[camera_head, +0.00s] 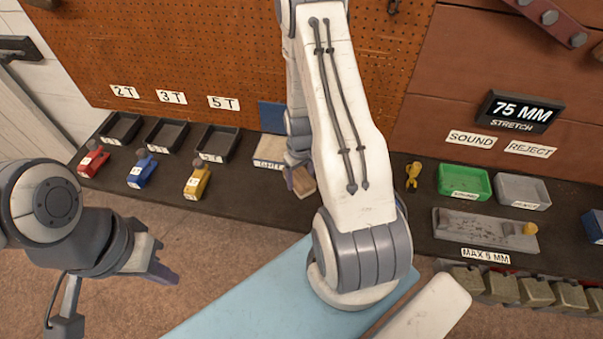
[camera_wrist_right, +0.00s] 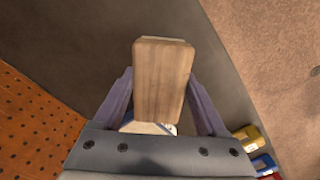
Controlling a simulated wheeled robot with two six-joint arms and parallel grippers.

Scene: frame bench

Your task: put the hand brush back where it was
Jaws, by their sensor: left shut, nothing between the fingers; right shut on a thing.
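The hand brush (camera_head: 304,184), a wooden block with rounded edges, is held in my right gripper (camera_head: 292,172), which is shut on it above the dark bench. In the right wrist view the brush (camera_wrist_right: 163,80) sits between both fingers, its wooden back facing the camera; its bristles cannot be made out. My right arm hides part of the bench around it in the head view. My left gripper (camera_head: 160,264) is shut and empty at the lower left, over the floor in front of the bench.
A pale labelled item (camera_head: 270,153) and a blue panel (camera_head: 272,117) are just left of my right gripper. Black trays (camera_head: 217,143) and red, blue and yellow (camera_head: 197,181) pieces lie further left. A yellow tool (camera_head: 413,176), green tray (camera_head: 464,181) and grey tray (camera_head: 522,190) lie right.

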